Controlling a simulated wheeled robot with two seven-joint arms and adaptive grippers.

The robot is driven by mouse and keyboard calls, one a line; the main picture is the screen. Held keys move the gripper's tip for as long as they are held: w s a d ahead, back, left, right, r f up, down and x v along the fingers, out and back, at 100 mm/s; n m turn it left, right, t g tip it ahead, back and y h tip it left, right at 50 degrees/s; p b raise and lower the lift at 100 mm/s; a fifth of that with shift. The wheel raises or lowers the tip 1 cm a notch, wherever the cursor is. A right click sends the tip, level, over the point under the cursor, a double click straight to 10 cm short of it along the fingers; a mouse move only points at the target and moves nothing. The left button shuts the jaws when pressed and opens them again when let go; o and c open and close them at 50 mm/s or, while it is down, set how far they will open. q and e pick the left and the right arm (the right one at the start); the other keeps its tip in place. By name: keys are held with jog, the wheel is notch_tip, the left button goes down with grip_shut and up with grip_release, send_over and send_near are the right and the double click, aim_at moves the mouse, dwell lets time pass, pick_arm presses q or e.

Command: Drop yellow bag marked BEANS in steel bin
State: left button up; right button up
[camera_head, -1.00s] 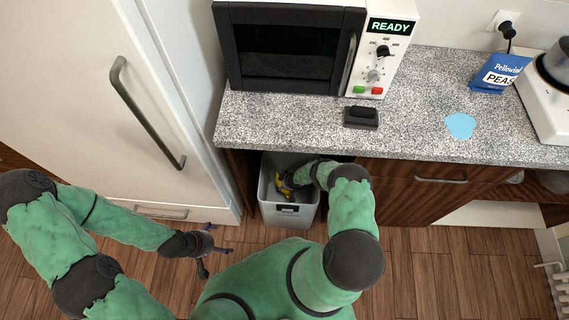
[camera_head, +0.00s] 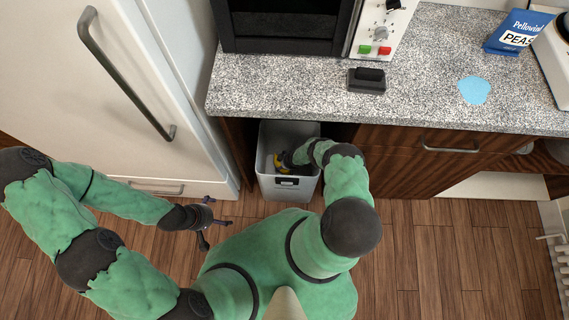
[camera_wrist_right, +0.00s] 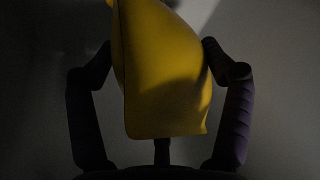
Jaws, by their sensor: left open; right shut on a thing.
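The yellow bag (camera_head: 279,163) is inside the steel bin (camera_head: 289,189), held at the end of my right arm. The bin is open-topped and stands on the floor under the counter. In the right wrist view the bag (camera_wrist_right: 165,75) fills the space between the fingers of my right gripper (camera_wrist_right: 160,105), which is shut on it. No marking on the bag can be read. In the head view my right gripper (camera_head: 285,161) is small and partly hidden by its arm. My left gripper (camera_head: 214,223) is open and empty, above the floor in front of the white cabinet.
The speckled counter (camera_head: 430,100) overhangs the bin. On it are a microwave (camera_head: 285,25), a dark block (camera_head: 367,80), a light blue patch (camera_head: 474,90) and a blue PEAS bag (camera_head: 518,32). The floor at right is clear.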

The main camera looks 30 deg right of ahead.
notch_tip(320, 180, down, 3)
jog(key=shift+f+b, duration=0.15)
jog(key=shift+b, duration=0.95)
jog(key=shift+f, duration=0.5)
jog(key=o, duration=1.6)
jog(key=shift+c, duration=0.2)
jog(key=shift+r, duration=0.15)
jog(key=shift+r, duration=0.45)
jog(key=p+v, duration=0.7)
jog(key=shift+s+r, duration=0.1)
jog(key=shift+r, duration=0.15)
